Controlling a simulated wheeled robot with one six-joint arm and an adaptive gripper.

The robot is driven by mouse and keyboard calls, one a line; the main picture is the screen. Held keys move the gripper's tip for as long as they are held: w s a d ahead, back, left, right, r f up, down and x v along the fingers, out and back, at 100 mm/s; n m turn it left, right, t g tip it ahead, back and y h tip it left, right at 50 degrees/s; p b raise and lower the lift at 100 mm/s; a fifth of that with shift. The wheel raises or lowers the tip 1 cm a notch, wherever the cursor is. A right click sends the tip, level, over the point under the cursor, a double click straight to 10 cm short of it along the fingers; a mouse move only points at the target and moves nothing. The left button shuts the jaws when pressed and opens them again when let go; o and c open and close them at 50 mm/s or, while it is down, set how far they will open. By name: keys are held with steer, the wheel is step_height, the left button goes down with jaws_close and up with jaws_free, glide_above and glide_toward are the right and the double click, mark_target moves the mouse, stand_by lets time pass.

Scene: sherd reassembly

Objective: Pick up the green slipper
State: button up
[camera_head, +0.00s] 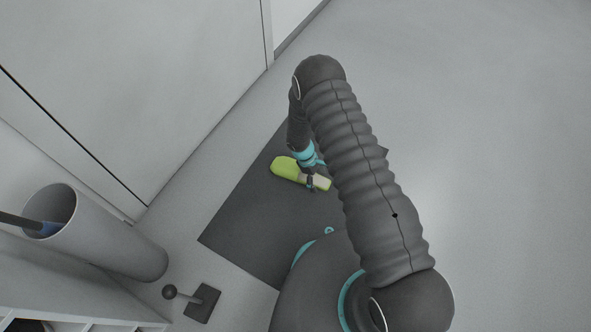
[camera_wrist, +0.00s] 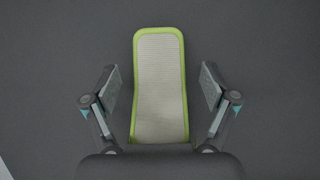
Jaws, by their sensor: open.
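The green slipper (camera_head: 286,168) lies on a dark mat (camera_head: 236,228) on the floor, with its bright green toe part to the left in the head view. In the wrist view the slipper (camera_wrist: 160,90) shows a pale ribbed sole with a green rim, running lengthwise away from me. My gripper (camera_head: 312,184) is over the slipper's pale end. In the wrist view my gripper (camera_wrist: 161,88) is open, with one finger on each side of the slipper and a gap to both edges. The near end of the slipper is hidden behind the gripper body.
A grey cylindrical bin (camera_head: 120,240) with a long handle in it stands at the left. A small dark stand with a round knob (camera_head: 202,302) sits on the floor near the mat. A white cabinet (camera_head: 130,80) borders the upper left. The floor at the right is clear.

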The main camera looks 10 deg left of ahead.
steer(key=shift+f+b, duration=0.2)
steer(key=shift+b, duration=0.1)
stand_by(0.4)
steer(key=c, duration=1.3)
steer(key=shift+r, duration=0.15)
